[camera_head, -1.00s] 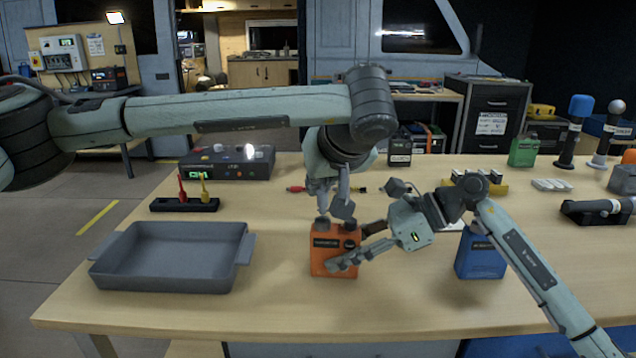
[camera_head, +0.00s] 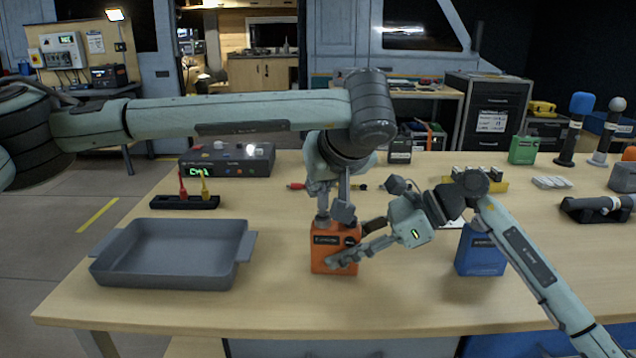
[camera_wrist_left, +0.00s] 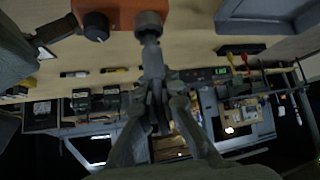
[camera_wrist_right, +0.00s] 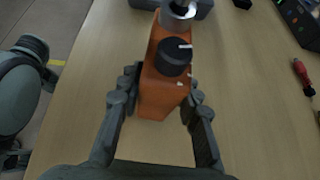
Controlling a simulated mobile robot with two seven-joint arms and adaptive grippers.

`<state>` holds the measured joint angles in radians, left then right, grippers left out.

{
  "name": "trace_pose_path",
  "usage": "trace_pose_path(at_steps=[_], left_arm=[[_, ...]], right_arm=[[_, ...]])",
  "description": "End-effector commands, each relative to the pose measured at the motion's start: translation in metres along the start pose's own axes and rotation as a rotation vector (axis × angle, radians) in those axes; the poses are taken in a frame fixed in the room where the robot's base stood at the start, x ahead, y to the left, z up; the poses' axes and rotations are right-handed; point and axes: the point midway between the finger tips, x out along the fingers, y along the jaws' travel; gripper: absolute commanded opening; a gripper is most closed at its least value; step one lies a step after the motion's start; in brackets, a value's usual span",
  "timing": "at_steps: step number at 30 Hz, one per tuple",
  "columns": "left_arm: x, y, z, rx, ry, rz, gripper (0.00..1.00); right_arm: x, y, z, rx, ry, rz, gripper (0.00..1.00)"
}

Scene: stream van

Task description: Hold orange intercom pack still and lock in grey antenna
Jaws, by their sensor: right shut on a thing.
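The orange intercom pack (camera_head: 335,252) stands upright on the table. My right gripper (camera_head: 352,257) is shut on its sides; the right wrist view shows the fingers (camera_wrist_right: 158,105) either side of the pack (camera_wrist_right: 160,92). The pack's top has a black knob (camera_wrist_right: 173,57) and a grey round collar (camera_wrist_right: 180,8). My left gripper (camera_head: 333,203) points down over the collar side of the pack. In the left wrist view, the grey antenna (camera_wrist_left: 152,55) runs from the pack's collar up between the left fingers (camera_wrist_left: 157,98). Whether these fingers press on it is unclear.
A grey tray (camera_head: 100,272) stands left of the pack, and a blue pack (camera_head: 480,253) stands to the right. A rack with red and yellow plugs (camera_head: 185,203) and a control box (camera_head: 228,162) sit behind the tray. The table front is clear.

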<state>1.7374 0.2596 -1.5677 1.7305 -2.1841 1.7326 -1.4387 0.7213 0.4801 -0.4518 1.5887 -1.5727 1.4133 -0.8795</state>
Motion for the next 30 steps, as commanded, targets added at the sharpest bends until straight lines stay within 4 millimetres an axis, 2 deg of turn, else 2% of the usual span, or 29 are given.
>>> trace_pose_path(at_steps=[23,30], left_arm=[[0.011,0.000,0.011,-0.008,0.000,-0.009,0.00],[0.010,-0.005,0.011,-0.147,0.000,-0.151,0.00]], right_arm=[[0.000,0.000,0.001,-0.001,-0.001,-0.001,0.00],[0.000,0.000,0.001,-0.001,-0.001,-0.001,0.00]])
